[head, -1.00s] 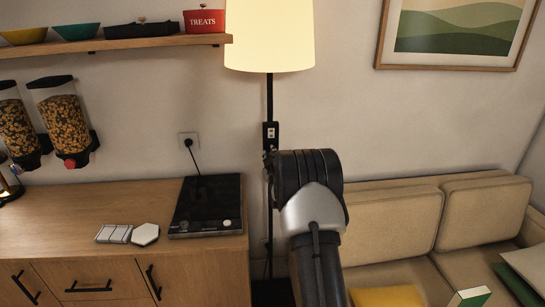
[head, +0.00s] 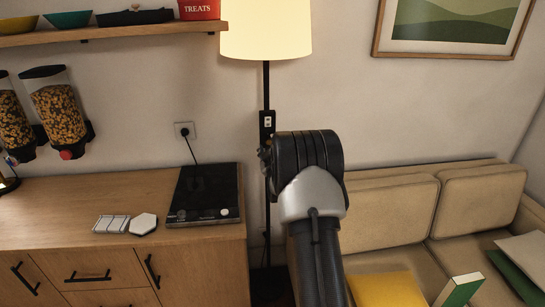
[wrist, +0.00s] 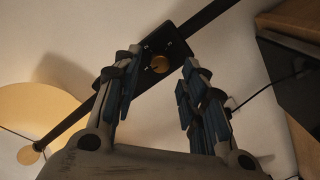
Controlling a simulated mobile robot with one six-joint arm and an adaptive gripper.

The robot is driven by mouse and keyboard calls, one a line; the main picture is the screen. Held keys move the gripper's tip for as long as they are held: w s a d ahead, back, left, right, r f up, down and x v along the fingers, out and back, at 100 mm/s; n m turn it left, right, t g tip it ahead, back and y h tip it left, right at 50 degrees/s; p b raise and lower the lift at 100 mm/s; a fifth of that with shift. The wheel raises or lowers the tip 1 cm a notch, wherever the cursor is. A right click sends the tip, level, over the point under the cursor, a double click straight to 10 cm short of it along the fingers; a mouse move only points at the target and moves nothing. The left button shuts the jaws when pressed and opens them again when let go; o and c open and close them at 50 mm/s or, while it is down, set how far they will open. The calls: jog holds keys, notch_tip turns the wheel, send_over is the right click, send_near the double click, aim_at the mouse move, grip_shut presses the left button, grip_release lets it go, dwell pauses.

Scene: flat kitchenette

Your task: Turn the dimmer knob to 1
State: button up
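The dimmer knob (wrist: 160,63) is a round brass knob on a black plate (wrist: 178,45) with small white marks, fixed to the black lamp pole. It sits beyond and between my gripper's two fingers (wrist: 158,85), which are spread apart with nothing held. I see no finger touching the knob. Which mark the knob points to is too small to tell. In the head view a black box with white details (head: 267,122) shows on the pole, just above my arm's end; the knob cannot be made out there and my fingers are mostly hidden by my arm.
The lit lampshade (head: 266,28) tops the pole. A wooden counter (head: 60,190) with a black cooktop (head: 203,190) stands left of it, with a wall socket (head: 185,130) and cable above. A beige sofa (head: 395,215) stands to the right.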

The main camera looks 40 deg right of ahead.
jog(key=v, duration=0.9)
jog(key=shift+s, duration=0.2)
jog(key=shift+a+r, duration=0.1)
jog(key=shift+a, duration=0.05)
